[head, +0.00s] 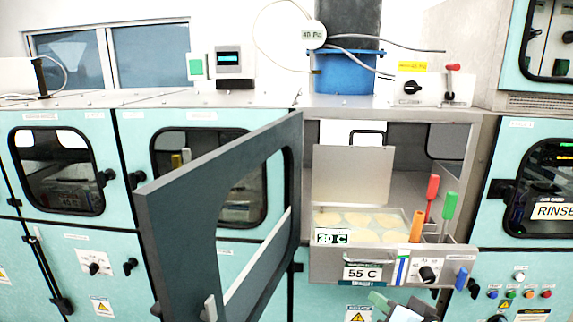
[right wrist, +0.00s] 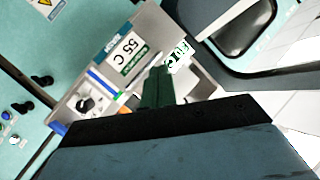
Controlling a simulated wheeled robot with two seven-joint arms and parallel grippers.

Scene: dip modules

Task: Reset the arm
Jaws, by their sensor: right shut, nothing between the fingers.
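My right gripper (head: 380,302) shows at the bottom edge of the head view, just below the front of the open bath module. Its green fingers also show in the right wrist view (right wrist: 158,88), closed together with nothing between them. The bath module's front panel (right wrist: 118,60) with its "55 C" label lies beyond the fingers there. Most of my right arm is out of the head view. My left gripper is in neither view.
A dark-framed door (head: 170,215) stands swung open left of the bath. The bath tray (head: 322,220) holds several pale round pieces under a raised metal plate (head: 353,175). Red (head: 432,190), green (head: 449,207) and orange (head: 417,225) handles stick up at its right.

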